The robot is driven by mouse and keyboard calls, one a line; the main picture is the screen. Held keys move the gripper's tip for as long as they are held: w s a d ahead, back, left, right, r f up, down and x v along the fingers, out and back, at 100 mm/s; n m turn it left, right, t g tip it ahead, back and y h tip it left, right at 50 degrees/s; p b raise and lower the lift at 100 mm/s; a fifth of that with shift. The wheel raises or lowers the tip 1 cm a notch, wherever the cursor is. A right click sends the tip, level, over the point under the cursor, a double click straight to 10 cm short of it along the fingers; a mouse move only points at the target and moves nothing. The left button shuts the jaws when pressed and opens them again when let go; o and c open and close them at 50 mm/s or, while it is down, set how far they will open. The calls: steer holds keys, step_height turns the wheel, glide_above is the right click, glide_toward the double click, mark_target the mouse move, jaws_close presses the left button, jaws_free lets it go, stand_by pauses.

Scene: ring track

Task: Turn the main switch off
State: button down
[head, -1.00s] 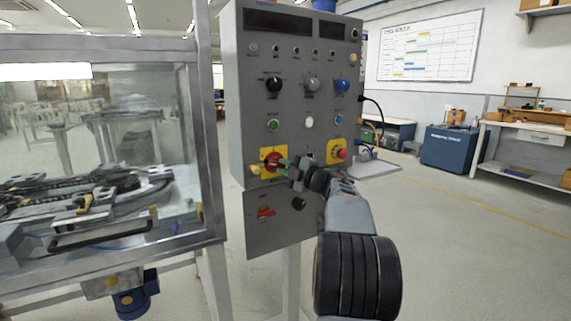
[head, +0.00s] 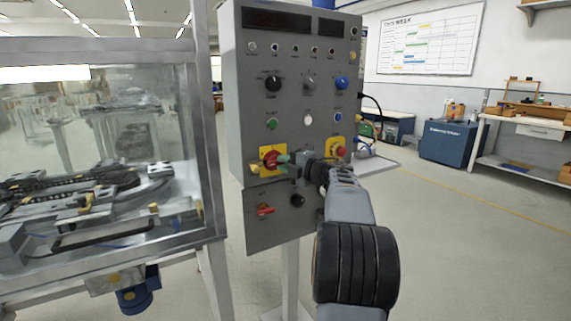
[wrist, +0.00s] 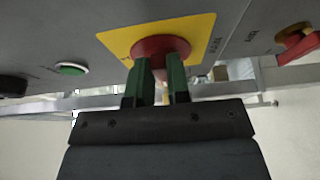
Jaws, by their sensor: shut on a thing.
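The main switch (head: 268,157) is a red rotary knob on a square yellow plate, low on the left of the grey control panel. In the wrist view the red knob (wrist: 160,46) stands out from its yellow plate (wrist: 120,40). My gripper (head: 283,159) has green fingers and reaches the knob from the right. In the wrist view my gripper (wrist: 161,75) is shut on the knob, one finger on each side of its grip. The fingers hide the knob's grip part, and I cannot read its position.
A red push button (head: 341,153) on a yellow plate sits right of the switch, close to my wrist. A smaller red-handled switch (head: 265,211) is below, and a green button (head: 272,124) above. A glass-walled machine (head: 95,150) stands left. The floor at right is clear.

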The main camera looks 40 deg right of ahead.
steer(key=shift+r, duration=0.1)
steer(key=c, duration=1.1)
jaws_free()
steer(key=p+v, duration=0.1)
steer(key=v, duration=1.2)
steer(key=shift+s+p, duration=0.35)
